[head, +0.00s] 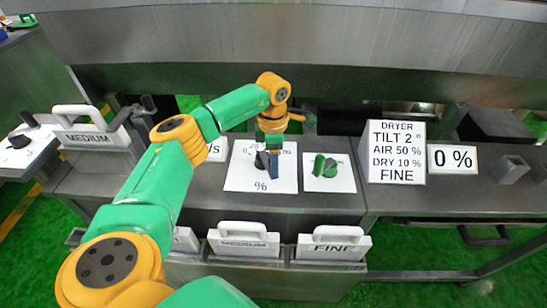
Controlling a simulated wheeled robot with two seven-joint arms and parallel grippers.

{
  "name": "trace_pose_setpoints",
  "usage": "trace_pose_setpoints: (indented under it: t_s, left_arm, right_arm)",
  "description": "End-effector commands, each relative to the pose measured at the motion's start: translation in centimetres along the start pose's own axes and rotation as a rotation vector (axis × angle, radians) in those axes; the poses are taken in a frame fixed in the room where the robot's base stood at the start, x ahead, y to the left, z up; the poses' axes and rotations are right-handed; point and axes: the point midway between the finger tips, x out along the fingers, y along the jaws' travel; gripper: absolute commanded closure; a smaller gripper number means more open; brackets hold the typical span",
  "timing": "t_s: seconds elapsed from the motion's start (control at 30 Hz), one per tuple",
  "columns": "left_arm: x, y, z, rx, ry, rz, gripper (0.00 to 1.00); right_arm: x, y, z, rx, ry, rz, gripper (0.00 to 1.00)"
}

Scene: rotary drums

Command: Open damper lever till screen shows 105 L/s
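My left arm reaches over the bench to a white dial plate (246,180) marked "%". My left gripper (273,165) points down over this plate, at a dark lever or knob (261,160). The fingers partly cover the lever, and I cannot tell whether they are closed on it or only beside it. A small white screen (217,150) ending in "/S" stands left of the plate. My arm hides its number. My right gripper is not in view.
Right of the dial are a green knob (325,167) on a white plate, a "DRYER" sign (397,150) and a "0 %" screen (452,159). Handled plates marked "MEDIUM" (243,242) and "FINE" (334,247) hang along the front. Another "MEDIUM" plate (92,138) stands left.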

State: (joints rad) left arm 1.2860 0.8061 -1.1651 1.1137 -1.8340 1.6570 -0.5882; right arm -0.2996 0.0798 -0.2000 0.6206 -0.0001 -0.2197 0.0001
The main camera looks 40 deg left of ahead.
Motion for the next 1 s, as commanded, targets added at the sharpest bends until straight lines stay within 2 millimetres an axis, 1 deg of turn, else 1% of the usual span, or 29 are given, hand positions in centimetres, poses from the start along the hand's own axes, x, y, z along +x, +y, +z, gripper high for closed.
trace_pose_setpoints:
  t_s: [0.07, 0.13, 0.17, 0.3, 0.4, 0.47, 0.57, 1.0]
  left_arm:
    - [-0.1, 0.0, 0.0, 0.000, 0.000, 0.000, 0.37]
    - [-0.8, 0.1, 0.1, 0.000, -0.002, 0.002, 0.37]
    - [-1.3, 0.1, 0.1, 0.000, -0.003, 0.004, 0.37]
    - [-4.4, 0.1, 0.1, 0.000, -0.004, 0.004, 0.37]
    - [-6.1, 0.1, 0.1, 0.000, -0.003, 0.002, 0.37]
    - [-6.7, 0.1, 0.0, 0.000, -0.001, 0.001, 0.37]
    - [-7.1, 0.0, 0.0, 0.000, -0.001, 0.000, 0.37]
    - [-7.1, 0.0, 0.0, 0.000, 0.000, 0.000, 0.37]
  right_arm:
    - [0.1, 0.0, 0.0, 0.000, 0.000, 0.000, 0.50]
    - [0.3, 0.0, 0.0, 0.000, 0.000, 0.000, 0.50]
    - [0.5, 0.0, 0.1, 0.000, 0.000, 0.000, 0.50]
    - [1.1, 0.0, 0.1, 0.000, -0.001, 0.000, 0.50]
    - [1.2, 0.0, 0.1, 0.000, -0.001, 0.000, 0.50]
    - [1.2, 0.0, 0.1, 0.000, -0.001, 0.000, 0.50]
    - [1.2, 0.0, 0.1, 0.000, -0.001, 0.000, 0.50]
    - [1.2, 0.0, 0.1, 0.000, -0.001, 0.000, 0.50]
